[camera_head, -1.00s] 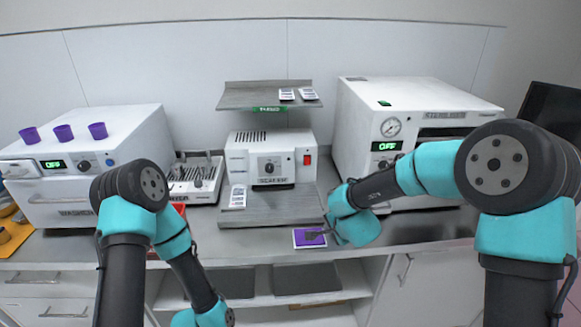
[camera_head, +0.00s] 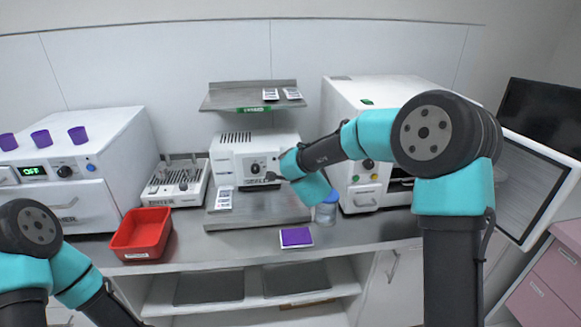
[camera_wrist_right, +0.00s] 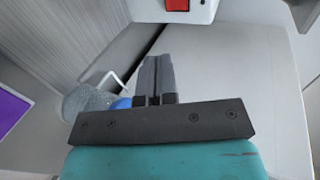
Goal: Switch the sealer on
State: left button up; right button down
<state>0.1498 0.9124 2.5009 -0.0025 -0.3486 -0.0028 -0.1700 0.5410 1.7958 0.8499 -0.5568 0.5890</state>
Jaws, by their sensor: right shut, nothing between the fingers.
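The sealer (camera_head: 230,160) is a white box with a dial in the middle of the counter, behind a grey plate (camera_head: 255,214). Its red switch (camera_wrist_right: 177,5) shows at the top edge of the right wrist view; my right arm hides it in the head view. My right gripper (camera_head: 272,177) is in front of the sealer, at the right half of its face. In the right wrist view its fingers (camera_wrist_right: 157,62) are together and empty, pointing towards the switch with a gap between. My left gripper is out of view; only the left arm shows at lower left.
A blue-lidded jar (camera_head: 326,212) stands right of the plate, close under my right arm. A purple-faced pouch (camera_head: 296,237) lies at the counter's front. A red bin (camera_head: 143,232) and an instrument rack (camera_head: 180,184) are left. A shelf (camera_head: 228,97) overhangs the sealer. An open door panel (camera_head: 536,180) is right.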

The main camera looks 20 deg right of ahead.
jog(key=r+x, duration=0.1)
jog(key=x, duration=1.2)
jog(key=shift+w+f, duration=0.15)
jog(key=shift+w, duration=0.45)
jog(key=shift+w+d+f, duration=0.1)
jog(key=shift+w, duration=0.05)
jog(key=shift+r, duration=0.9)
